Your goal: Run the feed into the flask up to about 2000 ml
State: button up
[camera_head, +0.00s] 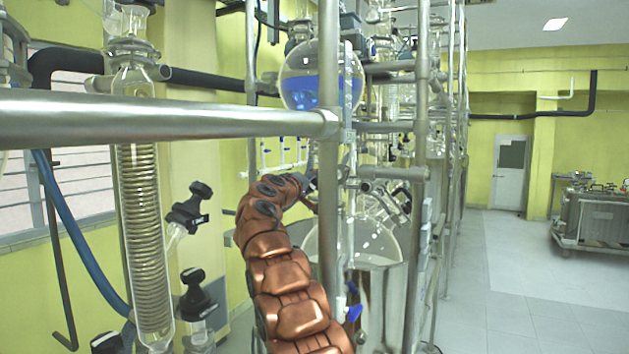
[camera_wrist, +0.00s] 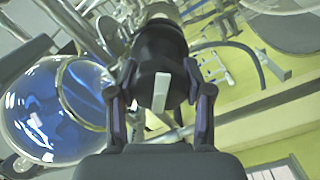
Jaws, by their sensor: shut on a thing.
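The round feed vessel (camera_head: 300,92) in the head view holds blue liquid in its lower part. It also shows at the left of the wrist view (camera_wrist: 45,125). A large clear round flask (camera_head: 368,240) stands below it, partly behind the metal posts. I see no blue in this flask, and I cannot read a volume. My gripper (camera_wrist: 161,82) is shut on a black valve knob (camera_wrist: 160,50) with a white mark, one finger on each side. In the head view my gripper (camera_head: 312,186) is small and partly hidden by the frame post.
A thick metal rail (camera_head: 170,115) crosses the near left. A coil condenser (camera_head: 145,235) and black-knobbed valves (camera_head: 188,205) stand at left. A metal pot (camera_head: 385,300) surrounds the flask's lower part. Open floor (camera_head: 525,285) lies to the right.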

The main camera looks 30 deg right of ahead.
jog(key=shift+w+a+f+n+p, duration=0.1)
jog(key=shift+n+p, duration=0.4)
jog(key=shift+n, duration=0.65)
jog(key=shift+a+f+n+p, duration=0.1)
jog(key=shift+n+p, duration=0.35)
jog(key=shift+n, duration=0.7)
jog(key=o, duration=1)
jog(key=shift+w+a, duration=0.1)
jog(key=shift+c, duration=0.2)
jog(key=shift+o, duration=1.1)
jog(key=shift+r, duration=0.1)
jog(key=v, duration=1.2)
